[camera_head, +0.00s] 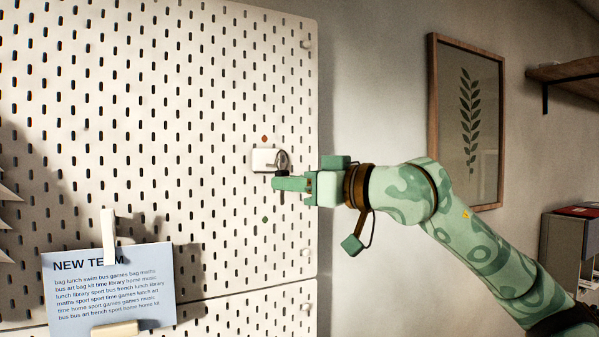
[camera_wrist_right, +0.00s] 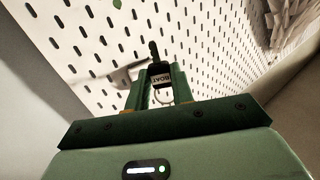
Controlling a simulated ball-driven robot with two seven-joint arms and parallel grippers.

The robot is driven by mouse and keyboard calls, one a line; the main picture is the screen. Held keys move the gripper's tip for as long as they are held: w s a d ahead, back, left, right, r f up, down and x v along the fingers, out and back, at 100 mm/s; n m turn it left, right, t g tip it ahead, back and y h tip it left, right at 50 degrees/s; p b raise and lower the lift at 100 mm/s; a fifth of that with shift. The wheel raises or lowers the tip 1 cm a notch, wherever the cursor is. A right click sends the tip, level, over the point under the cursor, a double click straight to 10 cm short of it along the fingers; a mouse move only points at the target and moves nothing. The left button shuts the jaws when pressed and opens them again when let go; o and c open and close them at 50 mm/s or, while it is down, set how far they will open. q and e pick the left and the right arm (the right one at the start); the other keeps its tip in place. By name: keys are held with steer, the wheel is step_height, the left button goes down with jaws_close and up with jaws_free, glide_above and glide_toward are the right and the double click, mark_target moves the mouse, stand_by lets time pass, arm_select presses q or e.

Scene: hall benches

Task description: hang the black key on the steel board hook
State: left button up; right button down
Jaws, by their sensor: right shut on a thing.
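My right gripper (camera_head: 290,184) is close in front of the pegboard, its fingers pointing left. In the head view the key is mostly hidden by the fingers. The board hook has a pale plate (camera_head: 263,159) on the pegboard, just above and left of my fingertips. A dark curved shape beside the plate could be the hook or a ring; I cannot tell which. My left gripper is not in view.
The white pegboard (camera_head: 150,110) fills the left, with an orange mark (camera_head: 264,139) above the plate and a green mark (camera_head: 264,219) below. A framed leaf print (camera_head: 468,120) and shelf (camera_head: 565,72) are at right.

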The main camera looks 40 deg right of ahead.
steer(key=w, duration=0.1)
steer(key=w+d+f+p, duration=0.1)
steer(key=w+f, duration=0.1)
steer(key=w, duration=0.1)
steer(key=shift+w+d+p, duration=0.1)
steer(key=shift+d+p, duration=0.05)
steer(key=shift+p, duration=0.2)
steer(key=shift+r, duration=0.1)
stand_by(0.6)
steer(key=c, duration=1.1)
jaws_free()
